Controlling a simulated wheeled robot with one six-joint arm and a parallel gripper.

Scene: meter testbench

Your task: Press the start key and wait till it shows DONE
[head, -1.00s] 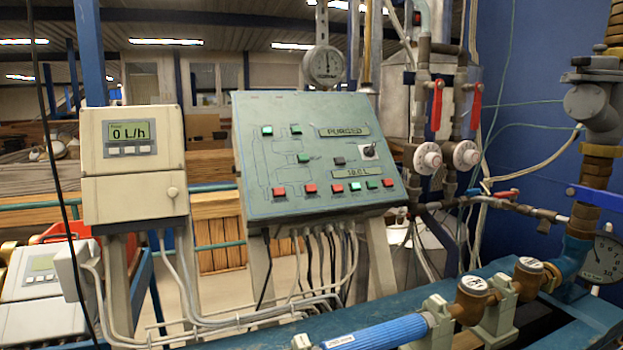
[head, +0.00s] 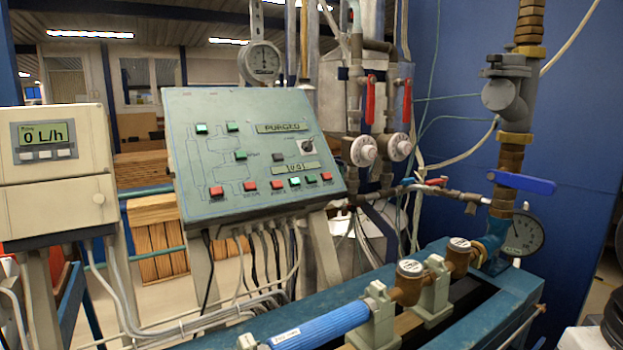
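The sloped grey-green control panel (head: 205,165) stands left of centre in the head view. Its upper display (head: 282,127) reads PURGED. The lower display (head: 295,171) shows a short value that is hard to read. Along the bottom is a row of keys: red ones at the left (head: 216,192), and green ones (head: 311,179) with a bright one (head: 294,182) among them, then a red one at the right end. The key labels are too small to read, so I cannot tell which is the start key. My gripper is not in view.
A beige meter box (head: 55,190) reading 0 L/h stands left of the panel. Red-handled valves (head: 370,100), a blue-handled valve (head: 522,183) and a round gauge (head: 523,234) are at the right. A blue-sleeved pipe (head: 318,325) runs along the teal bench in front.

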